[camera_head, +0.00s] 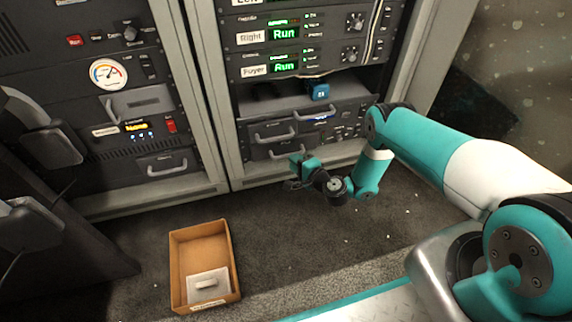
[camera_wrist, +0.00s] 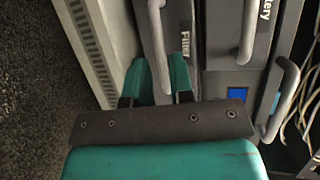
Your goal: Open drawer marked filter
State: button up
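The drawer marked "Filter" (camera_wrist: 184,42) is the left one in the wrist view, where its label reads sideways. Its grey bar handle (camera_wrist: 157,38) runs down between the two teal fingers of my gripper (camera_wrist: 160,75). The fingers flank the handle closely, with little or no gap, and look shut on it. In the head view my gripper (camera_head: 300,163) is at the low drawers of the right rack, by the lower handle (camera_head: 287,152). The filter drawer looks closed, and my gripper hides part of it.
A drawer marked "...tery" (camera_wrist: 264,20) with its own handle (camera_wrist: 247,32) lies beside it. Another handle (camera_wrist: 286,98) and loose cables (camera_wrist: 303,110) are farther right. An open cardboard box (camera_head: 231,262) with a grey part inside stands on the floor. The floor before the rack is otherwise clear.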

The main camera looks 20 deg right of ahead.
aim_at(286, 155)
jog(key=b+x, duration=0.2)
jog(key=x, duration=0.3)
jog(key=shift+w+b, duration=0.1)
jog(key=shift+b, duration=0.2)
grip_shut()
